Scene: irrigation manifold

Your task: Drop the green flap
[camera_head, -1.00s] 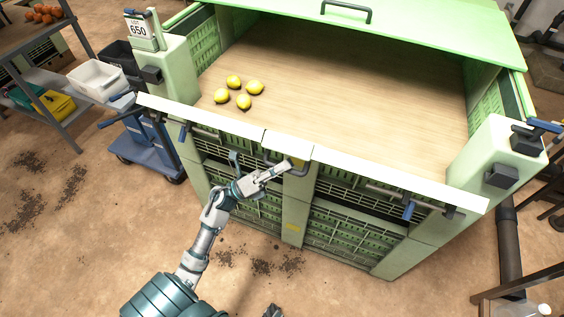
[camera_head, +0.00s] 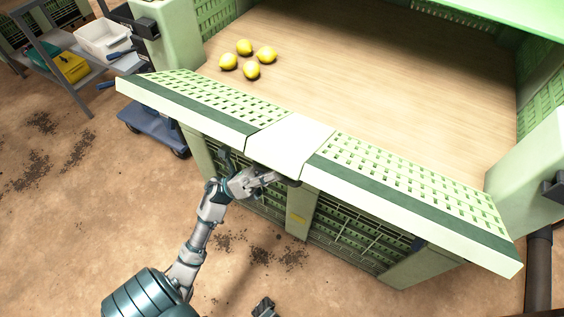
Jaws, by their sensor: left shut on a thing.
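The green flap (camera_head: 400,182) is the perforated front panel of the large green bin, with a plain pale section at its middle. It is tilted outward from the bin's front, its slotted inner face showing. My left gripper (camera_head: 270,177) is at the flap's outer edge near the middle, shut on the flap's handle, which is mostly hidden under the edge. My right gripper is not clearly in view; only a small dark part shows at the bottom edge.
Several yellow lemons (camera_head: 245,60) lie on the bin's wooden floor (camera_head: 370,80) at the left. A blue cart (camera_head: 155,130) and a shelf with a white tub (camera_head: 102,42) stand at the left. Pale green posts flank the flap. Dirt ground in front is mostly clear.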

